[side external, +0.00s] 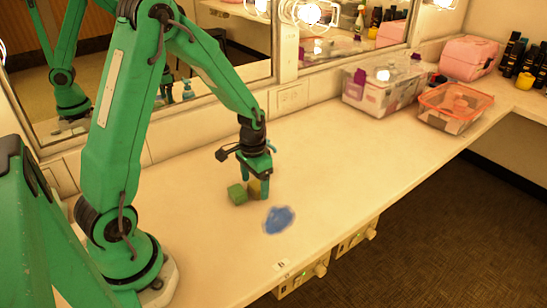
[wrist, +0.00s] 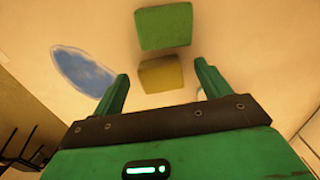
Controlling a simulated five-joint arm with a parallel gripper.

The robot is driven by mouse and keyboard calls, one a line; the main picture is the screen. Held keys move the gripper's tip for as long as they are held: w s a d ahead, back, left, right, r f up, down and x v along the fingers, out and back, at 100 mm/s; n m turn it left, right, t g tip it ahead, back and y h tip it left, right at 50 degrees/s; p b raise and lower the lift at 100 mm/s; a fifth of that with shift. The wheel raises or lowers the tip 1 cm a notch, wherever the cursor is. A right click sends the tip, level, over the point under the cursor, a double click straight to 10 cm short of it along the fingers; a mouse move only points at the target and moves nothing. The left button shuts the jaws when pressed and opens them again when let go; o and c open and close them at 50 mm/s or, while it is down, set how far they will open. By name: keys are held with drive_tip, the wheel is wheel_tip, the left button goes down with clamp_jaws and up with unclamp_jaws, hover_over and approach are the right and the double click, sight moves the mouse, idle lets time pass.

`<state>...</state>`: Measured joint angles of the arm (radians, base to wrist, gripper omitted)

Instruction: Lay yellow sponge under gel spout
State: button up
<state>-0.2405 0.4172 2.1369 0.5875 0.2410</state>
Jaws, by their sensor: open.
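The yellow sponge (wrist: 161,76), a small block, lies on the counter, centred between my fingertips in the wrist view. In the side view the sponge (side external: 254,190) is partly hidden by a finger. My gripper (side external: 255,180) is open and points down at it; its fingers (wrist: 162,72) stand apart on either side, and I cannot tell whether they touch it. A pale blue thing (side external: 272,147) shows just behind my gripper, mostly hidden.
A green block (side external: 237,194) sits close beside the sponge. A flat blue patch (side external: 278,220) lies near the counter's front edge. A clear lidded box (side external: 372,95) and an orange-rimmed tub (side external: 443,118) stand at the right. The mirror repeats my arm. The counter's middle right is clear.

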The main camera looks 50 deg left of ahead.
sight(255, 186)
drive_tip(key=shift+f, duration=0.15)
drive_tip(key=shift+c, duration=0.5)
drive_tip(key=c, duration=1)
drive_tip(key=shift+r, duration=0.5)
wheel_tip(255, 186, up, 3)
drive_tip(key=s+d+r, duration=0.1)
drive_tip(key=d+r, duration=0.1)
drive_tip(key=d, duration=0.1)
drive_tip(key=s+d+r, duration=0.1)
drive_tip(key=d+r, duration=0.1)
drive_tip(key=d, duration=0.2)
drive_tip(key=s+d+r, duration=0.1)
drive_tip(key=d+r, duration=0.2)
drive_tip(key=d, duration=0.1)
drive_tip(key=shift+s+d, duration=0.1)
drive_tip(key=shift+s, duration=0.1)
drive_tip(key=w+r, duration=0.2)
drive_tip(key=w+a+r, duration=0.1)
drive_tip(key=w+r, duration=0.1)
drive_tip(key=w+a+r, duration=0.1)
drive_tip(key=w+r, duration=0.1)
drive_tip(key=w, duration=0.1)
drive_tip(key=shift+w+a+r, duration=0.1)
drive_tip(key=shift+r, duration=0.2)
